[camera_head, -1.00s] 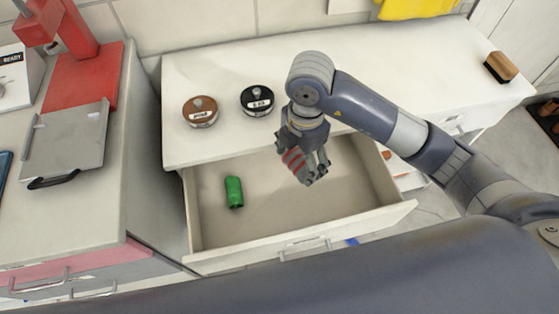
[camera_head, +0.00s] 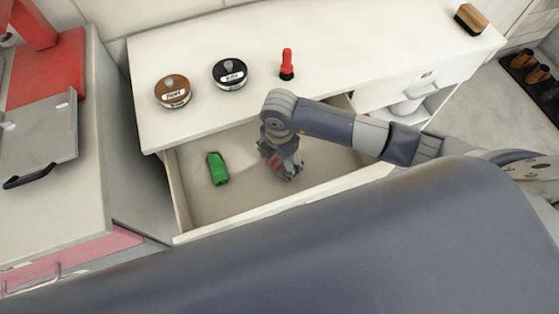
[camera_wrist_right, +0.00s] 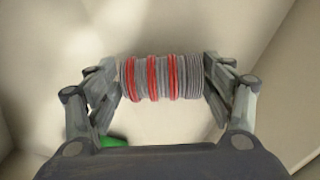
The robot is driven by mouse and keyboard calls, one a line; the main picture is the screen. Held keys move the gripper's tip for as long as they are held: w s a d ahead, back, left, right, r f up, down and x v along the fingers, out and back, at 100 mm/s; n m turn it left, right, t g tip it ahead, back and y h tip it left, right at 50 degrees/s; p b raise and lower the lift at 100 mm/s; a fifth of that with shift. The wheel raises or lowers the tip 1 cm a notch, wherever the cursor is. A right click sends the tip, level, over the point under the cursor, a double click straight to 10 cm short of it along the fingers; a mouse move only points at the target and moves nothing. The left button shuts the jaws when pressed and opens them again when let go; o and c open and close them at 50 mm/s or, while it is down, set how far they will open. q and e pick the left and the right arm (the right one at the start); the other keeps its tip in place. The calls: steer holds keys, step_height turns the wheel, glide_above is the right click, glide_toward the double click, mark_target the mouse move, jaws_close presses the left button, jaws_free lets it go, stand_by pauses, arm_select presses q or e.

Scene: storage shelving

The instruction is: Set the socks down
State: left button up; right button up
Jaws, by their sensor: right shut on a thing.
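The socks (camera_wrist_right: 162,78) are a grey roll with red stripes. In the right wrist view my right gripper (camera_wrist_right: 162,85) is shut on them, one finger at each end of the roll. In the head view my right gripper (camera_head: 284,168) is down within the open drawer (camera_head: 240,190), right of the green roll. The striped roll shows there only as a little red and grey between the fingers. I cannot tell whether the socks touch the drawer floor. My left gripper is not in view.
A green roll (camera_head: 217,169) lies in the drawer's left part. On the white top (camera_head: 330,40) stand a brown tin (camera_head: 172,92), a black tin (camera_head: 230,74), a red bottle (camera_head: 287,65) and a wooden brush (camera_head: 471,19). The drawer floor between the roll and my gripper is clear.

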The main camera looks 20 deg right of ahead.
mark_target(279, 160)
steer(key=shift+f, duration=0.75)
steer(key=shift+f, duration=0.15)
steer(key=o, duration=1.1)
steer(key=shift+c, duration=0.2)
step_height(279, 160, up, 12)
steer(key=shift+r, duration=0.25)
